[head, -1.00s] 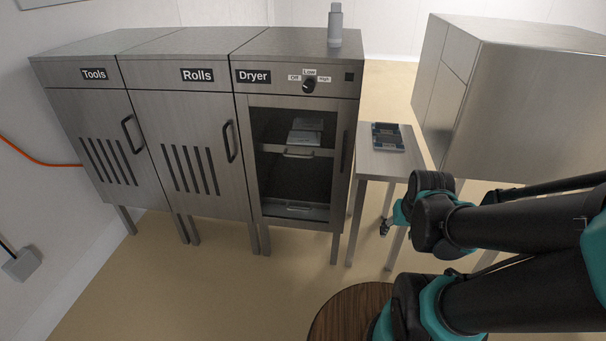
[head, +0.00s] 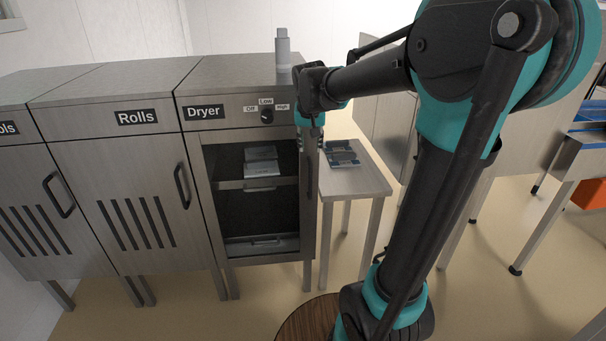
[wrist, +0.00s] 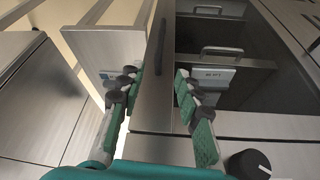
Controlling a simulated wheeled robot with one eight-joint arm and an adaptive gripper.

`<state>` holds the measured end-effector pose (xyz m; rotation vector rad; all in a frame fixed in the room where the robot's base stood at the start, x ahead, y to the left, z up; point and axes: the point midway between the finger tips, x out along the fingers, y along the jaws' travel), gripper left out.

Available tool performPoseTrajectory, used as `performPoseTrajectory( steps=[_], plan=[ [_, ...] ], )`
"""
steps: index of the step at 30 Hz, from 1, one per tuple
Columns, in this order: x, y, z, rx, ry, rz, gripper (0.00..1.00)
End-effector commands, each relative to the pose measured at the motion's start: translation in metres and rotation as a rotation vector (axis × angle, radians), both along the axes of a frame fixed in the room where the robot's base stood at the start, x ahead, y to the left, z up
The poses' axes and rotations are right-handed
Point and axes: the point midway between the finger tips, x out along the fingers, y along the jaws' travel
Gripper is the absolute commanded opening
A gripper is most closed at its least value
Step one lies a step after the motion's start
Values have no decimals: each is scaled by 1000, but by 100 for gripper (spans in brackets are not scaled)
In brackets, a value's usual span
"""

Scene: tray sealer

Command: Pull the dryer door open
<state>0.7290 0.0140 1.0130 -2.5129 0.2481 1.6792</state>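The dryer (head: 228,108) is the rightmost of three joined steel cabinets, with its name label and a dial (head: 267,116) above the door. The dryer door (head: 232,262) has a dark window and looks shut. Its dark vertical handle (wrist: 160,45) shows in the wrist view near the door's edge. My gripper (wrist: 159,78) is open and empty. Its two teal-padded fingers stand on either side of the handle's line in the wrist view; whether the handle lies between the pads in depth I cannot tell.
A small steel table (head: 362,183) with a dark, blue-edged item (head: 342,154) stands close on the dryer's right. A grey bottle-shaped object (head: 283,58) stands on top of the dryer. The Rolls cabinet (head: 150,200) adjoins on the left. The floor before the dryer looks clear.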

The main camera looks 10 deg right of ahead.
Motion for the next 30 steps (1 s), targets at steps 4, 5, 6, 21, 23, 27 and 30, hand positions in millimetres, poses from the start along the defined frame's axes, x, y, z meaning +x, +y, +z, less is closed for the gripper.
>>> performPoseTrajectory(
  steps=[4, 5, 6, 21, 23, 27, 30],
  plan=[
    [7, -2, -17, 0, 0, -1, 34],
    [9, -2, -22, 0, 0, -1, 34],
    [12, -3, -28, 1, 0, -2, 34],
    [46, -10, -114, 0, 0, 0, 34],
    [50, -11, -123, 0, 0, -1, 34],
    [57, -12, -140, 0, 0, 0, 34],
    [60, -13, -149, 0, 0, 0, 34]
  ],
)
